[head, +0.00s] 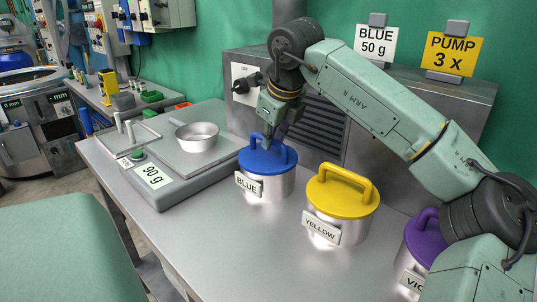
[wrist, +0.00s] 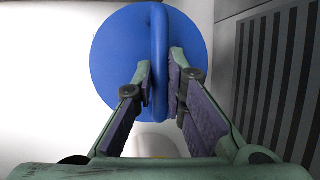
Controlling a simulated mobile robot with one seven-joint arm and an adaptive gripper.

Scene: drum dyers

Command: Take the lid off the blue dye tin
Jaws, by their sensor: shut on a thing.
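The blue dye tin (head: 266,187) stands on the steel bench with a label reading BLUE on its front. Its blue lid (head: 280,160) sits on top, and the lid has an arched handle. In the wrist view the round blue lid (wrist: 112,55) lies below my gripper (wrist: 161,80), with the handle (wrist: 159,45) between the two fingers. My gripper (head: 266,147) is shut on that handle from above. The lid appears seated on the tin, though I cannot tell whether there is a small gap. The fingertips partly cover the handle in the head view.
A yellow-lidded tin (head: 337,205) stands close on the right, then a violet-lidded tin (head: 420,240). Left of the blue tin is a scale (head: 180,165) reading 90 g, with a metal bowl (head: 197,137) on it. A vented metal housing (wrist: 272,80) rises behind. The bench front is clear.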

